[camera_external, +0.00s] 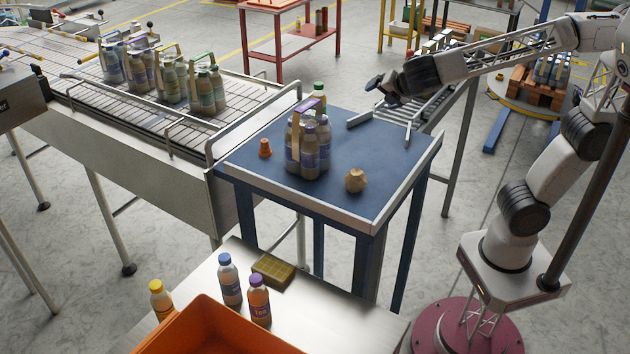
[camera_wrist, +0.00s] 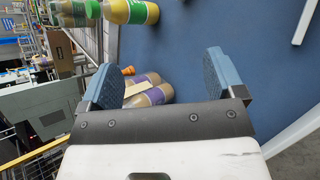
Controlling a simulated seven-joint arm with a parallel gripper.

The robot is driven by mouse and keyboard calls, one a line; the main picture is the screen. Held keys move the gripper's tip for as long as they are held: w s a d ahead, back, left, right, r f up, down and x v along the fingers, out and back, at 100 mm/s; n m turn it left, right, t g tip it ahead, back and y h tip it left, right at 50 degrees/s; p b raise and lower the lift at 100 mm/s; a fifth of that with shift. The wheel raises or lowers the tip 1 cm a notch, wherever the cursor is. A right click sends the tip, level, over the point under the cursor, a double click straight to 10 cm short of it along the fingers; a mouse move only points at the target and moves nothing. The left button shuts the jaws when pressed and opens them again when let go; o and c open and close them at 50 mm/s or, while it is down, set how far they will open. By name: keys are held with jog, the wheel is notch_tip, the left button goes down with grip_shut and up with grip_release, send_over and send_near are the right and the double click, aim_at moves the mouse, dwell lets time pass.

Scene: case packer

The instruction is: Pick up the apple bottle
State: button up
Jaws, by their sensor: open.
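A bottle with a green cap (camera_external: 319,90) stands on the blue table, partly hidden behind a carry pack of purple-capped bottles (camera_external: 309,150). In the wrist view a bottle with a green label (camera_wrist: 140,12) shows at the top edge, cut off by the frame. It looks like the apple bottle, but I cannot read its label. My gripper (camera_external: 374,88) is above the table's far right side, to the right of the green-capped bottle and apart from it. In the wrist view my gripper (camera_wrist: 158,76) has its two blue fingers wide apart and holds nothing. The purple-labelled bottles (camera_wrist: 155,92) show beyond it.
The blue table (camera_external: 400,165) also holds an orange cone-like object (camera_external: 265,148) and a crumpled tan object (camera_external: 355,180). A metal rail (camera_external: 255,125) edges the conveyor at left. An orange crate (camera_external: 215,330) and several bottles are in front. The table's right side is mostly clear.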

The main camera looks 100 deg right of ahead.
aim_at(325, 102)
jog(key=w+d+n+t+h, duration=0.1)
jog(key=w+d+n, duration=0.2)
jog(key=w+n, duration=0.1)
jog(key=w+d+f+n+t, duration=0.1)
jog(key=w+d+n, duration=0.3)
jog(key=w+d+f+n+h, duration=0.1)
jog(key=w+d+n, duration=0.2)
jog(key=shift+w+d+n+t+h, duration=0.3)
jog(key=shift+w+n+t, duration=0.1)
jog(key=shift+f, duration=2.35)
jog(key=shift+x, duration=1.25)
jog(key=x, duration=0.5)
jog(key=shift+w, duration=0.1)
